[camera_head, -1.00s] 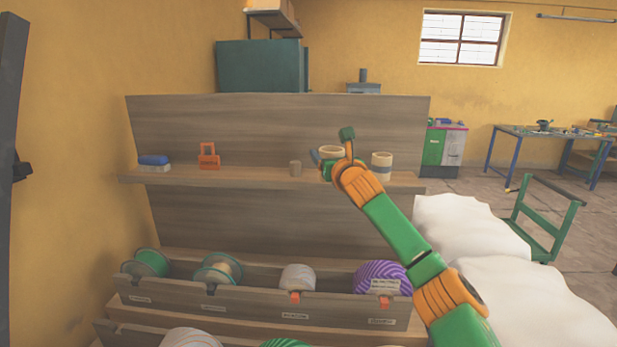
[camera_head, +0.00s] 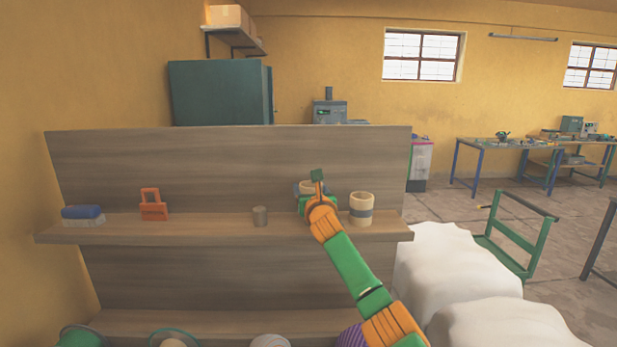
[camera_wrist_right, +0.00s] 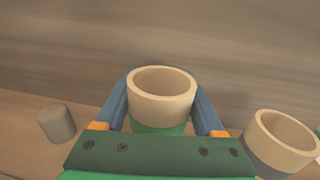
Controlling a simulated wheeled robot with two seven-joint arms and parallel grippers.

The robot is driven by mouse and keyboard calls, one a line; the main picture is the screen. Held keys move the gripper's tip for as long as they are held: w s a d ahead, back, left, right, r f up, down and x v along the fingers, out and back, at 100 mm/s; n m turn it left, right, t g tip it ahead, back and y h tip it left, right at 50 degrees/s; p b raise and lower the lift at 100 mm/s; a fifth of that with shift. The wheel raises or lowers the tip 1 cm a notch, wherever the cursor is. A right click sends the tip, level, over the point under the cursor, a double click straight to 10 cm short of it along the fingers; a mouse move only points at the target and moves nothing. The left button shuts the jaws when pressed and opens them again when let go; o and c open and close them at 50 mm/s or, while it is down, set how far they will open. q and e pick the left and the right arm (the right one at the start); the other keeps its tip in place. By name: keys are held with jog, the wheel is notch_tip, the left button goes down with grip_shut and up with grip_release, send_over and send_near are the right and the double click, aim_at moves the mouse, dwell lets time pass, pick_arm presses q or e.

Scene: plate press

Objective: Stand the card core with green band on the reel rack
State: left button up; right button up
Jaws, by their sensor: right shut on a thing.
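The card core with green band (camera_wrist_right: 160,100) is a tan hollow cylinder, upright between the blue fingers of my right gripper (camera_wrist_right: 163,108) in the right wrist view. The fingers are shut on it. In the head view the core (camera_head: 308,186) is mostly hidden behind my right gripper (camera_head: 312,200), over the rack's upper shelf. I cannot tell whether its base touches the shelf. My left gripper is not in view.
A second card core with a grey band (camera_head: 361,209) stands just right of my gripper. A small grey cylinder (camera_head: 260,216) stands to the left. An orange holder (camera_head: 153,205) and a blue-topped block (camera_head: 83,215) are further left. White sacks (camera_head: 455,270) lie at right.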

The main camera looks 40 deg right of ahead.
jog(key=shift+a+f+b, duration=0.15)
jog(key=shift+f+b, duration=0.35)
jog(key=shift+f, duration=0.4)
jog(key=shift+f, duration=0.65)
jog(key=o, duration=1.3)
jog(key=shift+o, duration=0.2)
jog(key=shift+s+b, duration=0.15)
jog(key=shift+b, duration=0.2)
jog(key=shift+s+a+f, duration=0.1)
jog(key=shift+s, duration=0.15)
jog(key=b+v, duration=0.2)
jog(key=v, duration=0.3)
jog(key=shift+s+a+b, duration=0.1)
jog(key=shift+b, duration=0.3)
jog(key=shift+s+a, duration=0.3)
jog(key=shift+s, duration=0.15)
